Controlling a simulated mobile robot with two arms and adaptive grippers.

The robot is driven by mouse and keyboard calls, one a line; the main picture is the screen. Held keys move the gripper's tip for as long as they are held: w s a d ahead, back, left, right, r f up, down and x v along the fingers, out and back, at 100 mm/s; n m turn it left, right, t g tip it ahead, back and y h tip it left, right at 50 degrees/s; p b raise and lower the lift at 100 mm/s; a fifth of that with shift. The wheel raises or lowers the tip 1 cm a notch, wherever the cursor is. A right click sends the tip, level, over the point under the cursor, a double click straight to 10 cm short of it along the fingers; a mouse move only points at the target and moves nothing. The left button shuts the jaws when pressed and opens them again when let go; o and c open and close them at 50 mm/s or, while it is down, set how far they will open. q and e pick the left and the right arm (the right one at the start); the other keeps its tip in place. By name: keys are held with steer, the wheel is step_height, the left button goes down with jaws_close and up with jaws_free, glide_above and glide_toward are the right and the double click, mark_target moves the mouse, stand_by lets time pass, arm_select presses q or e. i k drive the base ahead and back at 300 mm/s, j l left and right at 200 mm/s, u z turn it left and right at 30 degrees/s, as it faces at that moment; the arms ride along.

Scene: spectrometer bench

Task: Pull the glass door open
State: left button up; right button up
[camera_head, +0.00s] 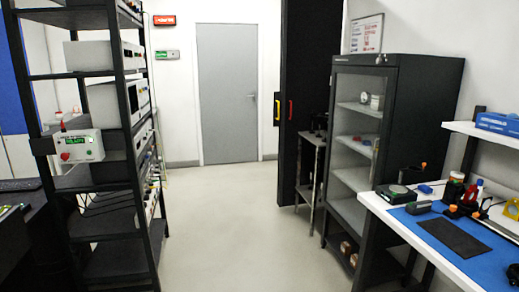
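A tall dark cabinet (425,105) stands right of the middle, its front turned towards the left. Its glass door (345,150) has a dark frame and looks shut. I cannot make out a handle on the door. Neither of my grippers is in view.
The floor (235,220) in front is clear. A black rack (130,110) with instruments stands left. A workbench with a blue mat (480,262) stands right, close by the cabinet. A small side table (310,140) and a tall black panel (308,60) stand behind the cabinet.

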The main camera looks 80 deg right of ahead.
mark_target(391, 73)
steer(key=z, duration=3.45)
steer(key=i+z, duration=0.1)
steer(key=z, duration=0.25)
steer(key=i+j+z, duration=0.1)
steer(key=z, duration=0.2)
